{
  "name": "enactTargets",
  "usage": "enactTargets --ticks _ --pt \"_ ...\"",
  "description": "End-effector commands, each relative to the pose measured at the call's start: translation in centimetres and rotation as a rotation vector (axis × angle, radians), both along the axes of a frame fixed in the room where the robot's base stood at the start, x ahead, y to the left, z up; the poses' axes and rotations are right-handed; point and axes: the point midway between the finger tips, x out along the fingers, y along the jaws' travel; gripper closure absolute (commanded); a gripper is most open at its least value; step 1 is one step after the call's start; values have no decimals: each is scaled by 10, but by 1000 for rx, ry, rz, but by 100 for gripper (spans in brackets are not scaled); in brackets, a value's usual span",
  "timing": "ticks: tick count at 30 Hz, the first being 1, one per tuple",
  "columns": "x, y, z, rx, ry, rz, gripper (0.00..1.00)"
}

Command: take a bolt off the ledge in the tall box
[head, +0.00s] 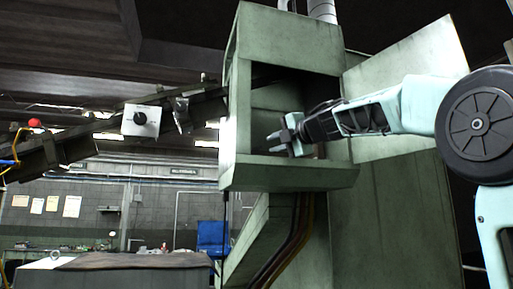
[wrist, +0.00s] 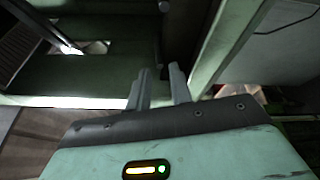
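The tall box (head: 290,172) is a pale green metal housing with an open front, in the middle of the head view. My gripper (head: 280,130) reaches into its opening from the right, a little above the bottom ledge. In the wrist view my gripper (wrist: 161,78) shows two grey fingers apart, with nothing visible between them. A small grey round thing (wrist: 163,6) shows at the top edge of the wrist view, beyond the fingertips; I cannot tell whether it is a bolt. No bolt is clear in the head view, where the box's inside is dark and partly hidden by my gripper.
A green upright (wrist: 222,45) of the box stands close right of my fingers in the wrist view. An open green panel (head: 405,58) is behind my arm.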

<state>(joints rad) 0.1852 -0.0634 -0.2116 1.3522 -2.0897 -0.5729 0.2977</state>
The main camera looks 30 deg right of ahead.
Motion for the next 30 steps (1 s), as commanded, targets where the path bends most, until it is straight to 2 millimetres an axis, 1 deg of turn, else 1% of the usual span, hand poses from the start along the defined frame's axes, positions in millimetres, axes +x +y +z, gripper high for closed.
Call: enactTargets --ticks 5,9,12,18,19,20,21,30 --pt "18 6 2 0 3 2 79" --pt "40 10 1 1 3 2 79" --pt "48 11 1 0 1 1 79" --pt "49 11 -1 0 0 0 79" --pt "49 11 -1 0 0 0 81" --pt "49 11 -1 0 0 0 90" --pt "49 11 -1 0 0 0 100" --pt "49 11 0 0 0 0 100"
